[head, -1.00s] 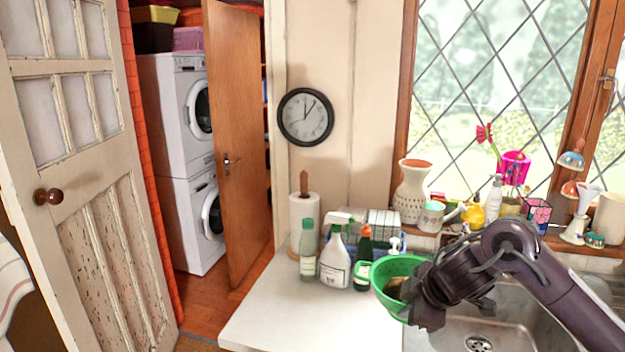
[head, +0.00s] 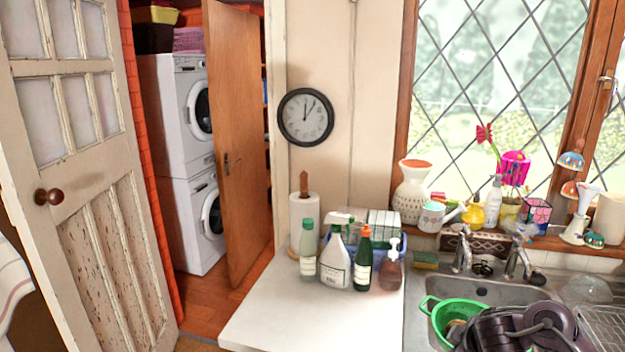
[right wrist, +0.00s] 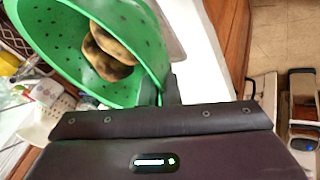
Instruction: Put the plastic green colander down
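The green plastic colander (head: 457,312) is over the left part of the sink at the lower right of the head view. In the right wrist view the colander (right wrist: 60,45) is tilted in the picture, with brown potato-like things (right wrist: 112,52) inside. My right gripper (right wrist: 168,92) has its fingers at the colander's rim, one on each side of the wall, and appears shut on it. In the head view my right arm covers the colander's right side. I cannot tell whether its base touches the sink. My left gripper is in no view.
The metal sink (head: 475,290) has taps (head: 463,255) behind it. The white worktop (head: 310,318) is clear in front. Several bottles, including a green one (head: 362,262), stand at its back. A dish rack (head: 605,325) is at the right.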

